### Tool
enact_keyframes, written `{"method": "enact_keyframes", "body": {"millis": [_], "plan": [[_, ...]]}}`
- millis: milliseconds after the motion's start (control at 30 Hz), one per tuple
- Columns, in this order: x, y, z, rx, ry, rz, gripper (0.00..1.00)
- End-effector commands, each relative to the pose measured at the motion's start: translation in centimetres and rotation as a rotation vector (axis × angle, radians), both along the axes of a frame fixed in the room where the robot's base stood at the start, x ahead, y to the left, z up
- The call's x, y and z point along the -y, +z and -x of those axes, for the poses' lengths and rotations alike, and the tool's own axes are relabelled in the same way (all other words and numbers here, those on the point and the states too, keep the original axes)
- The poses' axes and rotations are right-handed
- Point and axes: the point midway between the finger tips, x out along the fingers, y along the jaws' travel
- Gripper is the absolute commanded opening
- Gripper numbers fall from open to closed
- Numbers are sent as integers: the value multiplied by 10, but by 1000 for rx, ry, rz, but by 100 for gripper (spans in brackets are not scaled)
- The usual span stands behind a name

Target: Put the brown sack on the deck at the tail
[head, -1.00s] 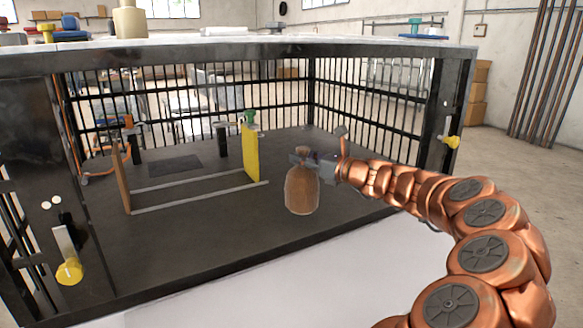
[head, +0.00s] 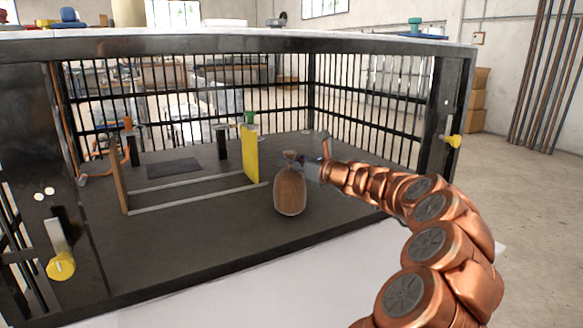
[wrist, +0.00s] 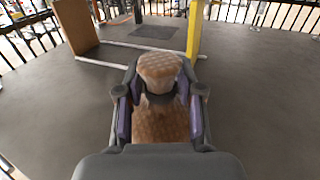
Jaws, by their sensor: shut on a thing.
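The brown sack (head: 290,193) hangs from my gripper (head: 305,167) inside the cage, near its front right part. My gripper is shut on the sack's neck; the wrist view shows the knotted top (wrist: 159,68) between the fingers. The sack appears upright, close to the dark deck (head: 190,245); I cannot tell whether it touches. A rail frame with two pale bars (head: 190,203), a brown end plate (head: 120,176) and a yellow end plate (head: 251,155) stands on the deck, left of the sack. A dark flat patch (head: 174,168) lies behind the bars.
Black barred walls (head: 370,110) enclose the back and right. A dark front post (head: 455,120) with a yellow knob stands at right. A yellow-handled lever (head: 61,265) is at front left. The top slab (head: 230,40) lies overhead. Bare deck lies in front of the bars.

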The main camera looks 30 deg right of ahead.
Motion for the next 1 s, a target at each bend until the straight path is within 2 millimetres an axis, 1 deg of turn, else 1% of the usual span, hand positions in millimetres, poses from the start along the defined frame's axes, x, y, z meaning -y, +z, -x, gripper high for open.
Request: {"method": "enact_keyframes", "body": {"millis": [33,400,433,600,667,1000], "plan": [[0,-4,0,2,-1,-1,0],[0,-4,0,3,-1,0,0],[0,-5,0,2,-1,2,38],[0,-6,0,2,-1,2,56],[0,-6,0,2,-1,2,62],[0,-5,0,1,-1,1,62]]}}
